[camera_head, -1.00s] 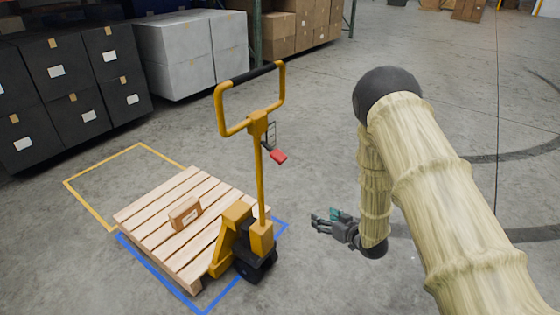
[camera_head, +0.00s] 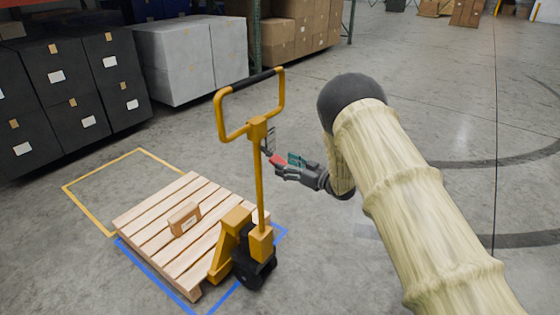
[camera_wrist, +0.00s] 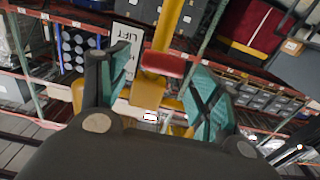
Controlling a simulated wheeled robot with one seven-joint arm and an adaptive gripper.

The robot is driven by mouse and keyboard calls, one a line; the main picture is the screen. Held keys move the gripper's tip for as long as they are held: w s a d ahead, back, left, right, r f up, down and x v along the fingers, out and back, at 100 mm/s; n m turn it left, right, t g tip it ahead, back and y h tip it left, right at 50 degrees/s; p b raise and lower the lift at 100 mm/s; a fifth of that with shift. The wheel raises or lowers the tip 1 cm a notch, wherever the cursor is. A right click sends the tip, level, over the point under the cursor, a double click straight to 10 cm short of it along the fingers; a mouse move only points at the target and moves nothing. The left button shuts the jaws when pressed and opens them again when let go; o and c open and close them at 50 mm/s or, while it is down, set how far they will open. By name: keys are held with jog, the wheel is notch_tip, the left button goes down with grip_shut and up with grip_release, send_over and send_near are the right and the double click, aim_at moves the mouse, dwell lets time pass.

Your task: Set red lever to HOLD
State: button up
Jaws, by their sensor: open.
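The red lever (camera_head: 276,160) is on the upper shaft of the yellow pallet jack (camera_head: 259,185), below its loop handle. My gripper (camera_head: 284,166) is beside the shaft, close to the lever, with its fingers pointing left toward it. In the wrist view the red lever (camera_wrist: 163,65) lies between and just beyond the two spread fingers of my gripper (camera_wrist: 155,85). The gripper is open and empty; I cannot tell whether a finger touches the lever. A sign reading LIFT (camera_wrist: 124,45) shows there behind the left finger. No HOLD marking is readable.
The jack stands at a wooden pallet (camera_head: 160,212) carrying a small cardboard box (camera_head: 184,218). Blue (camera_head: 150,268) and yellow (camera_head: 92,172) floor tape surrounds this area. Dark totes (camera_head: 60,80) and grey boxes (camera_head: 190,60) stand behind. The floor to the right is clear.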

aim_at(282, 163)
jog(key=shift+x, duration=1.55)
jog(key=shift+c, duration=0.4)
